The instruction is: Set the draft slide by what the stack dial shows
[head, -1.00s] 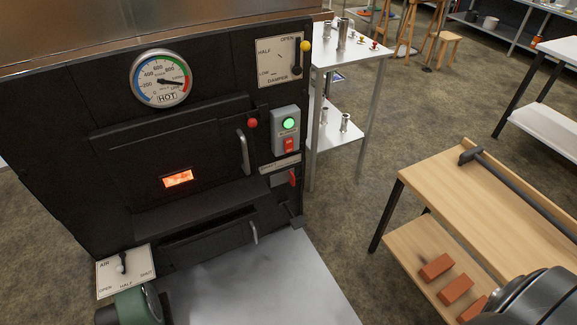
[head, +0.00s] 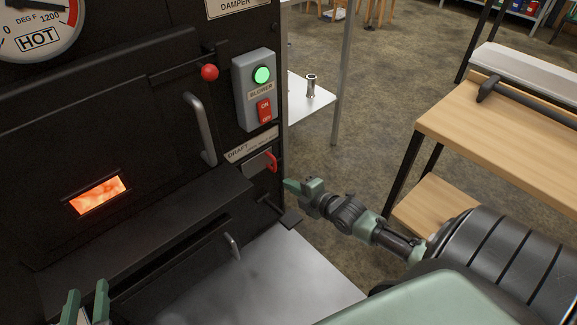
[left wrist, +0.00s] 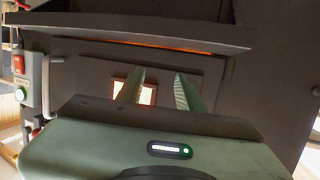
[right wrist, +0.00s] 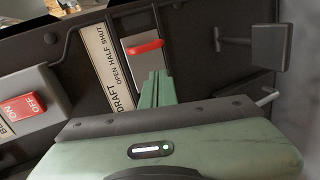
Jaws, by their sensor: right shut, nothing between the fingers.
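The stack dial (head: 38,30) is cut off at the top left of the head view; its lower face reads HOT, and I cannot make out the needle. The draft slide's red handle (head: 273,162) is on the stove front under the blower box, beside the DRAFT label (head: 250,145). In the right wrist view the red handle (right wrist: 144,47) stands just beyond my fingertips, next to the label reading OPEN, HALF, SHUT (right wrist: 108,68). My right gripper (head: 290,187) is shut and empty, just below and right of the handle, apparently apart. My left gripper (left wrist: 158,88) is open and empty before the firebox.
The blower box (head: 256,88) has a lit green lamp. A door handle (head: 200,130) and red knob (head: 210,72) sit to its left. A ledge (head: 150,215) juts out below the glowing window (head: 97,193). A wooden bench (head: 510,130) stands right.

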